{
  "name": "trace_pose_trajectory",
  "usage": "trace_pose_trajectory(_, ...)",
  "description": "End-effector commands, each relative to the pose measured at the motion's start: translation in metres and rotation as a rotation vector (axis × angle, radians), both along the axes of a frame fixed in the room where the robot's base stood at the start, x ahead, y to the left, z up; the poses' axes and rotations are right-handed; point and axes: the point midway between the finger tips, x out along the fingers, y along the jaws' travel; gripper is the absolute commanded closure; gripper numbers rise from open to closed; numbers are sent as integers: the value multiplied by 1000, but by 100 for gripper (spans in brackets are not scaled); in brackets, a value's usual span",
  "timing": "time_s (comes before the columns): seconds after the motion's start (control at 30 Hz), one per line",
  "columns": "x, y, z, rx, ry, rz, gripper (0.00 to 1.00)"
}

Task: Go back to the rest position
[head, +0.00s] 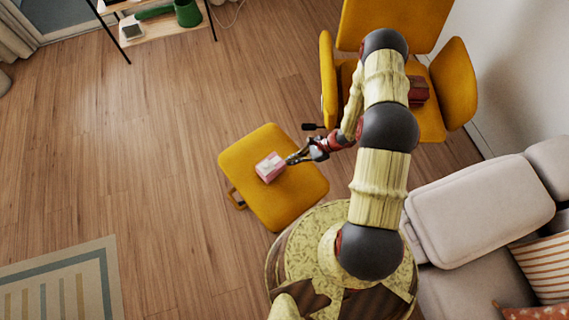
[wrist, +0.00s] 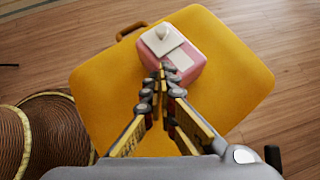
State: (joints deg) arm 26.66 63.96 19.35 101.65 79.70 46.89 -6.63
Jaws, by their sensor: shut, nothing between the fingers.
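My gripper (head: 292,159) is at the end of my arm, over the yellow ottoman (head: 290,205). In the wrist view my gripper (wrist: 162,72) has its fingertips together with nothing between them. A pink box with a white top (head: 269,167) sits on the ottoman, just beyond the fingertips. It also shows in the wrist view (wrist: 182,64), with a white knob-like piece on top. The fingertips overlap the box's near edge in the picture; I cannot tell whether they touch it.
A yellow armchair (head: 453,80) with a dark red item (head: 418,90) on its seat stands behind my arm. A grey sofa (head: 480,205) is at the right. A shelf (head: 165,28) is at the back left, a striped rug (head: 65,285) at the front left. The wood floor (head: 120,150) at left is clear.

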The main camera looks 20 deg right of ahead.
Motion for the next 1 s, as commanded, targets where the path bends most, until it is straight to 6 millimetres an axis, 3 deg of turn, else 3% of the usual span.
trace_pose_trajectory(0.03, -1, -9, 11, 0, -2, -2, 100)
trace_pose_trajectory(0.2, -6, -31, 32, 0, -1, -1, 100)
trace_pose_trajectory(0.43, -10, -47, 45, 1, 0, 1, 100)
trace_pose_trajectory(0.8, -14, -47, 46, 6, 4, 16, 100)
trace_pose_trajectory(0.87, -23, -43, 47, 13, 9, 45, 100)
trace_pose_trajectory(1.0, -61, -28, 55, 45, 37, 148, 100)
